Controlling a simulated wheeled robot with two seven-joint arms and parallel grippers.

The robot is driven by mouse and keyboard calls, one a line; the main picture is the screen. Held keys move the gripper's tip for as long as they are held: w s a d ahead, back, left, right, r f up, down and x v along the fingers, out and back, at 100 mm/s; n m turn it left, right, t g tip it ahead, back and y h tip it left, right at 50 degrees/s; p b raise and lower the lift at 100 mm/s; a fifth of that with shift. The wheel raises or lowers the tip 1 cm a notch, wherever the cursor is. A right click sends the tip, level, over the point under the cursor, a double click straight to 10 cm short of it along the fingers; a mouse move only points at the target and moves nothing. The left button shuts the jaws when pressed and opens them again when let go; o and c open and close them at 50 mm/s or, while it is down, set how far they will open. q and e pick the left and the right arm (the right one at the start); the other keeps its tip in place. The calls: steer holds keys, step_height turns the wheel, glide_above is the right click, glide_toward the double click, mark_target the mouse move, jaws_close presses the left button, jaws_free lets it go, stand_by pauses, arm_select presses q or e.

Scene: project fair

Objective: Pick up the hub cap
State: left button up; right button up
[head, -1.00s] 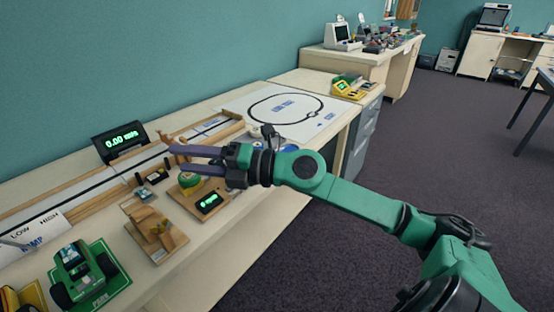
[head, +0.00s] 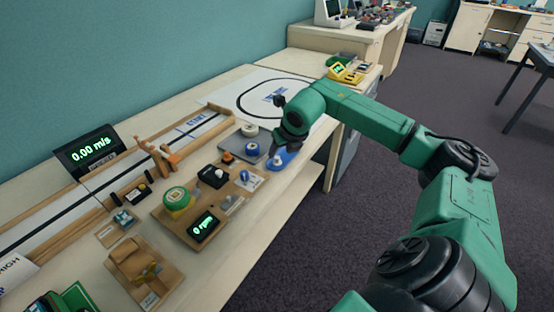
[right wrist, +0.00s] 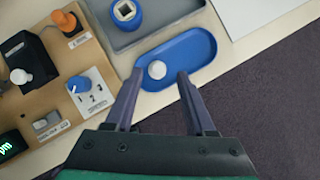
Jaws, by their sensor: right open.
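A small white round piece, which looks like the hub cap (right wrist: 156,70), lies in a blue oval tray (right wrist: 197,45) in the right wrist view. The tray also shows in the head view (head: 280,160), partly behind my right wrist. My right gripper (right wrist: 160,74) is open, its two dark fingers pointing at the tray. In the right wrist view the white piece appears between the fingertips; the height gap is hard to judge. In the head view the fingers are hidden by my arm. My left gripper is not in view.
A grey tray (head: 262,140) with a white round part and a blue part (right wrist: 126,12) sits beside the blue tray. A wooden board (head: 178,224) with a green drum, display and knobs lies to the left. The table's front edge is close to the blue tray.

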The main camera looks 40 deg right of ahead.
mark_target(277, 157)
steer(key=x, duration=0.3)
steer(key=shift+w+a+f, duration=0.15)
steer(key=shift+f, duration=0.3)
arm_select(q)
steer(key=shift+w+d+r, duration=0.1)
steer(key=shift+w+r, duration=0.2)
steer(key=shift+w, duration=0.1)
arm_select(e)
jaws_close()
steer(key=shift+r, duration=0.1)
